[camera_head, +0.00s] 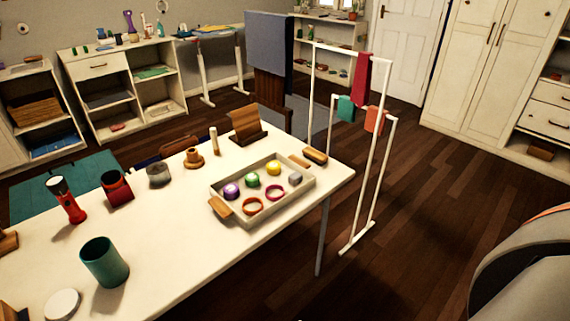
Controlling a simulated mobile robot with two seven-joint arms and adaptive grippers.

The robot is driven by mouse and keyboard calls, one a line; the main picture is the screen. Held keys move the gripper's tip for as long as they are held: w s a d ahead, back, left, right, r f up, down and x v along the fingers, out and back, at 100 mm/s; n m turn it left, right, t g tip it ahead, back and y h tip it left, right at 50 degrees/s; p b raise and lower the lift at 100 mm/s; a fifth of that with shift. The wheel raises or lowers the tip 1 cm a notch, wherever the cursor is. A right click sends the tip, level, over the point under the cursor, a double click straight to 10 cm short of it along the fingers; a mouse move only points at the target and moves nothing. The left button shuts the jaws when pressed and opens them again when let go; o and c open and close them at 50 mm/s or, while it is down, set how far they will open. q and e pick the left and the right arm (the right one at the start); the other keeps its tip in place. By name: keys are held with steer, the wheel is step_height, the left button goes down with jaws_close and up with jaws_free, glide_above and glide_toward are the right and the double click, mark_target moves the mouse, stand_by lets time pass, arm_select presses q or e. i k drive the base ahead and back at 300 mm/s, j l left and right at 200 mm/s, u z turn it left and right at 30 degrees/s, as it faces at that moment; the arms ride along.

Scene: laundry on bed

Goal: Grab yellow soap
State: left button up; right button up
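A small round yellow object (273,167) sits in a shallow light tray (241,217) on the white table. It is the only clearly yellow thing on the table; its shape alone does not tell me that it is soap. It lies towards the tray's far side, to the right of a green ball (252,180) and a purple ball (231,191). Neither of my grippers is in view.
The white table (190,262) also holds a teal cup (104,262), a red flashlight (66,200), a red box (116,188) and a brown brush (315,156). A white drying rack (372,180) stands just beyond its right end.

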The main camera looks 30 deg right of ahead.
mark_target(273, 167)
steer(key=i+l, duration=0.1)
steer(key=l, duration=0.9)
steer(key=i+l, duration=0.1)
steer(key=l, duration=0.9)
steer(key=i+l, duration=0.1)
steer(key=l, duration=0.9)
steer(key=u, duration=0.05)
